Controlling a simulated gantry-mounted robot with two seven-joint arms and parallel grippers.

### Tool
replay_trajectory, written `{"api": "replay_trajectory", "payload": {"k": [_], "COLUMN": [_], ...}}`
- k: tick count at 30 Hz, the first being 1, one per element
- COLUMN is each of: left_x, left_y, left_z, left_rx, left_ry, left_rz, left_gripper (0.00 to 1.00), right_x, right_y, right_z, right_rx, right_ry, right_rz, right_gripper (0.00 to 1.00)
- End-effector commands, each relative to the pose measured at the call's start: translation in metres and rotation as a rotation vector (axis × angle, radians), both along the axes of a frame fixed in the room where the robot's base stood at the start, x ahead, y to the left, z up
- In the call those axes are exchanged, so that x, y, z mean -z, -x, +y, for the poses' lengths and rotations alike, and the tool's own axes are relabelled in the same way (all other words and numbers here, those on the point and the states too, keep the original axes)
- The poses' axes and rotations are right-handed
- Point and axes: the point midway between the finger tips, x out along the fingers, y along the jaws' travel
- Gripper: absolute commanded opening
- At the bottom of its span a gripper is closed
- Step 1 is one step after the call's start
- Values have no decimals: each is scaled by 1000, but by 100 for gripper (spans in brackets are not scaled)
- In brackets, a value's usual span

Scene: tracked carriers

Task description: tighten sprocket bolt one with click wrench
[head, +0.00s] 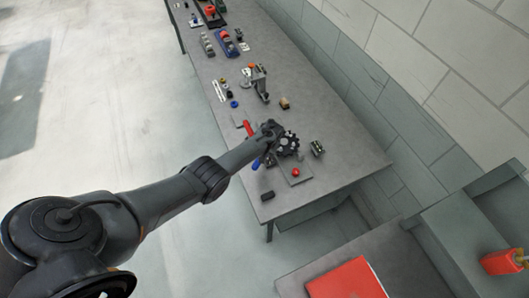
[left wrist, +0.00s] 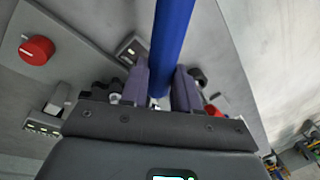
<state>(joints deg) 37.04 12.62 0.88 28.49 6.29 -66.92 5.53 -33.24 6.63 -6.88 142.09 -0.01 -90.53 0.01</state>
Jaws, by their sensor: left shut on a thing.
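My left gripper (head: 270,138) is over the bench beside a black toothed sprocket (head: 288,145). In the left wrist view its two fingers (left wrist: 160,85) are shut on a blue bar (left wrist: 174,30), which looks like the handle of the click wrench. The blue end also shows below the gripper in the head view (head: 257,162). The wrench's head is hidden, so I cannot tell whether it touches a bolt. Sprocket bolt one cannot be made out. My right gripper is not in view.
A red knob (head: 296,172) sits on a grey plate near the bench's front end; it also shows in the left wrist view (left wrist: 37,50). A small metal block (head: 317,149) stands right of the sprocket. A clamp-like fixture (head: 260,82) and several parts stand farther back. A wall runs along the right.

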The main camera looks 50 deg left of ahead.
Motion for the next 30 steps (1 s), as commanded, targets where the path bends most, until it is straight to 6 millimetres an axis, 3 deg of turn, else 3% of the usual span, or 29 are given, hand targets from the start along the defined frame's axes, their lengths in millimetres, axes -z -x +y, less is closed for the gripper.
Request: {"api": "replay_trajectory", "payload": {"k": [18,30], "left_x": [-1,0], "left_y": [3,1], "left_z": [11,6], "left_rx": [103,63], "left_ry": [1,0], "left_rz": [-1,-2], "left_gripper": [0,0], "right_x": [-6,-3], "right_y": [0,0], "right_z": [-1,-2], "right_rx": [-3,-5], "right_ry": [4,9], "right_rz": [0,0], "right_gripper": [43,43]}}
